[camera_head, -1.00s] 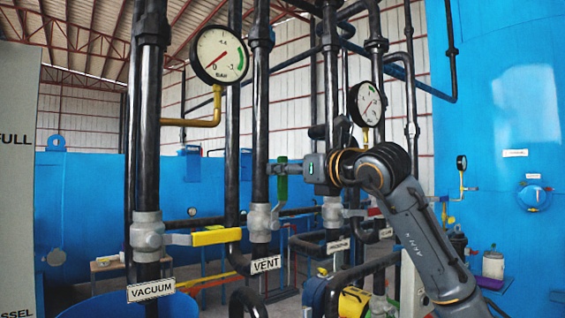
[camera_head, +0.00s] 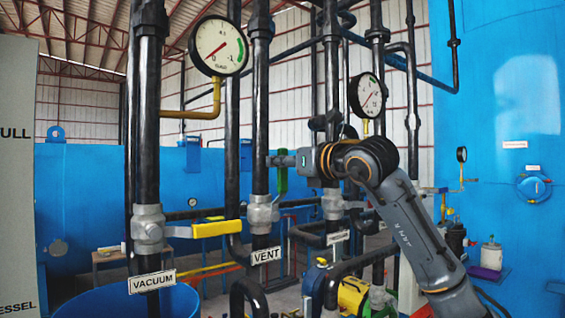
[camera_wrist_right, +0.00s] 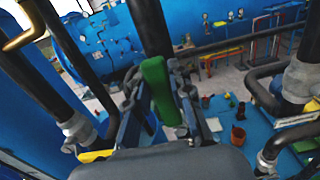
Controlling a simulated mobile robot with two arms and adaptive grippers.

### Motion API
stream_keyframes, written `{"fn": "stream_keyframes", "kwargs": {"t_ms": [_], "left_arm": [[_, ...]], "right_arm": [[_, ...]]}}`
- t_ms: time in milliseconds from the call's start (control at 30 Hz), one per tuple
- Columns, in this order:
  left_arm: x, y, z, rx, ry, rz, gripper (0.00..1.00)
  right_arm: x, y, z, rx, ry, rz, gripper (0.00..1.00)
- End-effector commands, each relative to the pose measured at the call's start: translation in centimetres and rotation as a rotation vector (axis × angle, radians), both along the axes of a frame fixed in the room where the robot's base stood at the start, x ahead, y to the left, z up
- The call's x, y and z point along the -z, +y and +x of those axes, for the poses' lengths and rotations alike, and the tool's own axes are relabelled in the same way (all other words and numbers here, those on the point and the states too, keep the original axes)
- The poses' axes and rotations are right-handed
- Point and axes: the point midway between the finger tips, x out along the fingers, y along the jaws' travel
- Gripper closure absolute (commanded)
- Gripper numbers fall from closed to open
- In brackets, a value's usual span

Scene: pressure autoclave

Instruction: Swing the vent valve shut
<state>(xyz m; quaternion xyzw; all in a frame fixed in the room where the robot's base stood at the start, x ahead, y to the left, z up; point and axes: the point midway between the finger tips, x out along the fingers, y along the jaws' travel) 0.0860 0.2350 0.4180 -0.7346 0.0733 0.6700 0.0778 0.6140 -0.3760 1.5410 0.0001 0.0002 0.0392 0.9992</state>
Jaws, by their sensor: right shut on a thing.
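The vent valve (camera_head: 262,213) sits on the black vertical pipe above the VENT sign (camera_head: 266,256). Its green handle (camera_head: 282,181) stands upright, alongside the pipe. My right gripper (camera_head: 282,160) reaches in from the right and is shut on the handle's upper part. In the right wrist view the green handle (camera_wrist_right: 158,88) stands between the two fingers of the right gripper (camera_wrist_right: 160,104). The fingers hide part of the handle in the head view. My left gripper is not in view.
The vacuum valve (camera_head: 148,229) with a yellow handle (camera_head: 216,229) stands to the left, above the VACUUM sign (camera_head: 152,282). A pressure gauge (camera_head: 222,46) hangs above it. More black pipes and a second gauge (camera_head: 367,95) stand close to my right arm.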

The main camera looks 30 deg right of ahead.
Motion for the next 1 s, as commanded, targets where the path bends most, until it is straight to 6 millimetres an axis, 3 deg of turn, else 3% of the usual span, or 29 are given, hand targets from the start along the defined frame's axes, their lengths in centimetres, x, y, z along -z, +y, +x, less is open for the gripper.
{"fn": "stream_keyframes", "kwargs": {"t_ms": [367,1000], "left_arm": [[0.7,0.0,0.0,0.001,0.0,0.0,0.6],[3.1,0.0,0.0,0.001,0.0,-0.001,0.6]], "right_arm": [[0.2,-1.6,0.1,0.0,0.009,0.129,1.0],[3.2,-8.0,0.6,0.001,0.055,0.71,1.0]]}}
